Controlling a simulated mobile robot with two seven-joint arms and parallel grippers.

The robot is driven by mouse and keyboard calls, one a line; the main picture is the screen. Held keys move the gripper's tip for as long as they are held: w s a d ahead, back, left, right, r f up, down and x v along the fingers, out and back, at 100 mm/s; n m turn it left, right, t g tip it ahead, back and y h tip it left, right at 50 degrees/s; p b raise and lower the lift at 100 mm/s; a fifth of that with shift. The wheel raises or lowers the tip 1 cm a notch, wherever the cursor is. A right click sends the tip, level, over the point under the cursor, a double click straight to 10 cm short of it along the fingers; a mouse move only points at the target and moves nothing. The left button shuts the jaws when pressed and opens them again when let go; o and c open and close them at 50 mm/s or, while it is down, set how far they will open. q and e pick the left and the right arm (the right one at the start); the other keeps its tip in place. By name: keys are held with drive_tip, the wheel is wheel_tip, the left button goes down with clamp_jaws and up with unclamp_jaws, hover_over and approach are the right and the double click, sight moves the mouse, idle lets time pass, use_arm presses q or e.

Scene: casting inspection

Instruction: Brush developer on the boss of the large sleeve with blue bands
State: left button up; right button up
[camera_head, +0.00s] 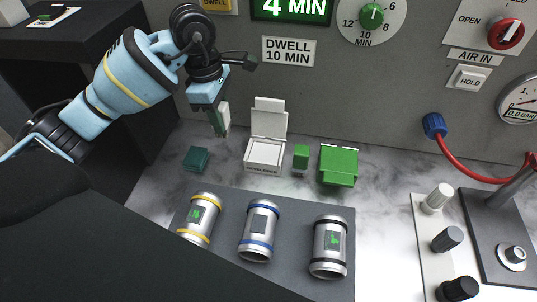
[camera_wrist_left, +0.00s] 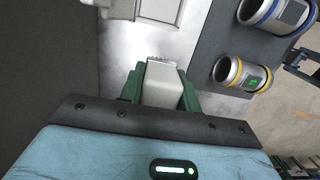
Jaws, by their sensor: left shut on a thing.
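The sleeve with blue bands (camera_head: 259,230) lies in the middle of three metal sleeves on a dark mat; a dark patch shows on its upper side, without visible green marks. It also shows in the left wrist view (camera_wrist_left: 248,10). My left gripper (camera_head: 221,122) is above the table, behind the sleeves and left of the open white developer box (camera_head: 264,170). It is shut on a pale brush (camera_wrist_left: 164,85) with short bristles at its tip, clear of the sleeves. The box also shows in the left wrist view (camera_wrist_left: 160,10). My right gripper is not recognisable.
A yellow-banded sleeve (camera_head: 199,229) and a black-banded sleeve (camera_head: 329,260), both with green marks, flank the blue one. A teal block (camera_head: 196,160), a small green container (camera_head: 301,157) and a green box (camera_head: 338,166) stand behind. A fixture plate (camera_head: 497,225) is at right.

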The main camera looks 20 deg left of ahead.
drive_tip(key=shift+s, duration=0.3)
drive_tip(key=shift+f, duration=0.1)
